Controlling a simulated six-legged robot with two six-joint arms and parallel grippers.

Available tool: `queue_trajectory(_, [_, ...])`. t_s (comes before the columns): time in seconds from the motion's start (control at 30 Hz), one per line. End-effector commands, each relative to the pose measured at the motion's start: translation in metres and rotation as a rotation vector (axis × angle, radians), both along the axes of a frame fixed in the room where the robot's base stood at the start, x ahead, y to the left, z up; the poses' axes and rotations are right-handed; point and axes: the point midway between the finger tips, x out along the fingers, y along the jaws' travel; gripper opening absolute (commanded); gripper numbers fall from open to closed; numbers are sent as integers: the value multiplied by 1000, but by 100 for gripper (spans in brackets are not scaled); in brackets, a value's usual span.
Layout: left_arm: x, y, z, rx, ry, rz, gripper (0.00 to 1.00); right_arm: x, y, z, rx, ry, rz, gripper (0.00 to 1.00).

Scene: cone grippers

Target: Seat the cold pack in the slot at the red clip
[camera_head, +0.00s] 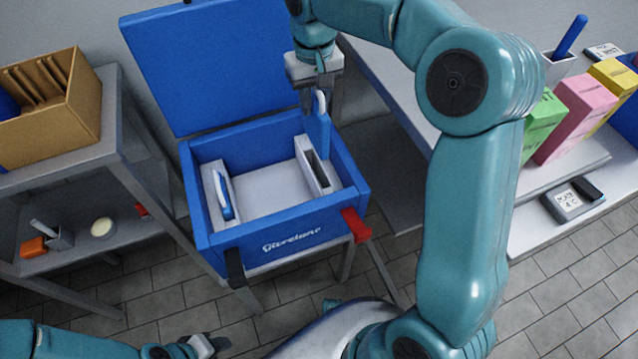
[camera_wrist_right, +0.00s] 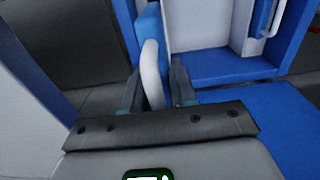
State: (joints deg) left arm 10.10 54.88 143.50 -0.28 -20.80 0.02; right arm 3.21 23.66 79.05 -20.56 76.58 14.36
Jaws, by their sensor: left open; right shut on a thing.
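My right gripper (camera_head: 321,92) is shut on the white handle of the blue cold pack (camera_head: 318,132) and holds it upright. The handle also shows between the fingers in the right wrist view (camera_wrist_right: 152,72). The pack hangs over the far end of the right slot (camera_head: 317,168) in the blue cooler box (camera_head: 240,252). Its lower edge overlaps the slot in the picture; I cannot tell whether it touches. The slot's dark opening shows empty nearer me. The red clip (camera_head: 356,225) is on the box's front right corner. My left gripper (camera_head: 205,345) is open and empty, low at the front.
The left slot (camera_head: 212,180) holds another blue pack (camera_head: 223,197) with a white handle. The box's lid (camera_head: 205,70) stands open behind. A black clip (camera_head: 235,268) is at the front left. A shelf with a carton (camera_head: 50,125) stands left; a bench with coloured boxes (camera_head: 575,118) right.

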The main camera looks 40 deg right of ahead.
Motion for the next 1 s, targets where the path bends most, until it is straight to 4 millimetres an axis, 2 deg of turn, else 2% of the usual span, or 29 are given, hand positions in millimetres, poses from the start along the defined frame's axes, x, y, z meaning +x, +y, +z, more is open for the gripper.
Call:
queue_trajectory(0.07, [0, 0, -2, 0, -1, 0, 43, -1, -5, -11, 0, 8, -14, 0])
queue_trajectory(0.3, [0, 0, -23, 0, 0, 0, 43, -1, -3, -81, -1, 10, -13, 0])
queue_trajectory(0.43, [0, 0, -31, 0, 0, 0, 43, -2, -2, -115, 0, 9, -13, 0])
queue_trajectory(0.53, [0, 0, -34, 0, 0, 0, 43, -1, -2, -132, 0, 7, -12, 0])
queue_trajectory(0.73, [0, 0, -38, 0, 0, 0, 43, -2, -3, -151, 0, 7, -10, 0])
queue_trajectory(0.9, [0, 0, -47, 0, 0, 0, 43, -3, -4, -185, 0, 9, -11, 0])
queue_trajectory(1.0, [0, 0, -49, 0, 0, 0, 43, -3, -4, -196, -1, 6, -10, 0])
